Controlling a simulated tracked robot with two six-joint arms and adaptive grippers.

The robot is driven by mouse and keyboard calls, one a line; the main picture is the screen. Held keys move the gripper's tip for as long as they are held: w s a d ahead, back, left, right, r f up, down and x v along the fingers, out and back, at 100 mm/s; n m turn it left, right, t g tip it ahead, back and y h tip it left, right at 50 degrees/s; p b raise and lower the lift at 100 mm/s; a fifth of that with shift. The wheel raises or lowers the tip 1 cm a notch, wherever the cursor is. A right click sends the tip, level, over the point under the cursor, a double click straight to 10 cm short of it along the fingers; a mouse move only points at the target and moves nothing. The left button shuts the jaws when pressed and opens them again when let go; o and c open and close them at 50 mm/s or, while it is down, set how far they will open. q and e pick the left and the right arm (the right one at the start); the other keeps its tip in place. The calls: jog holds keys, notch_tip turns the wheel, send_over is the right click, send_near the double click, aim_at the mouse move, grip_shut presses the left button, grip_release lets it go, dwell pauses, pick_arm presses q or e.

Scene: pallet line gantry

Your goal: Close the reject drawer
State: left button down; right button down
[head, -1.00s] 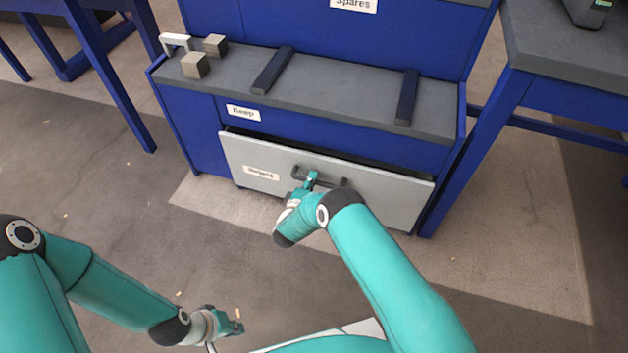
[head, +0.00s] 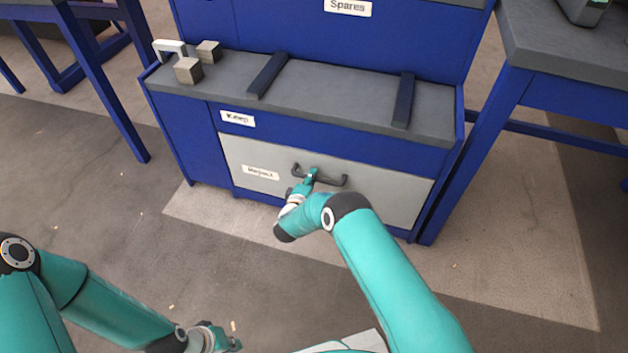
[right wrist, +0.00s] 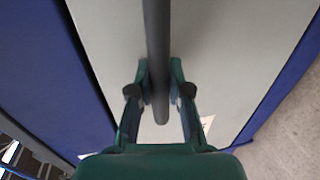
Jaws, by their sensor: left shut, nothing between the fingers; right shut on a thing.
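The reject drawer (head: 392,200) is the grey front low in the blue cabinet. Its label (head: 261,172) is blurred. In the head view the front looks flush with the cabinet, with no gap showing above it. My right gripper (head: 311,177) is shut on the drawer's dark bar handle (head: 330,181), left of the handle's middle. In the right wrist view the handle (right wrist: 157,50) runs between the two fingers (right wrist: 160,95). My left gripper (head: 232,343) is shut and empty, low over the floor at the bottom edge of the head view.
A drawer labelled Keep (head: 300,134) is shut above. The grey worktop (head: 335,95) holds two dark rails (head: 268,75), two wooden blocks (head: 188,70) and a pale bracket (head: 170,48). Blue-legged tables stand left and right. The floor (head: 130,220) in front is open.

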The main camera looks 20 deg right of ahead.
jog(key=c, duration=1.1)
grip_release()
jog(key=shift+w+d+f, duration=0.15)
jog(key=v, duration=1.2)
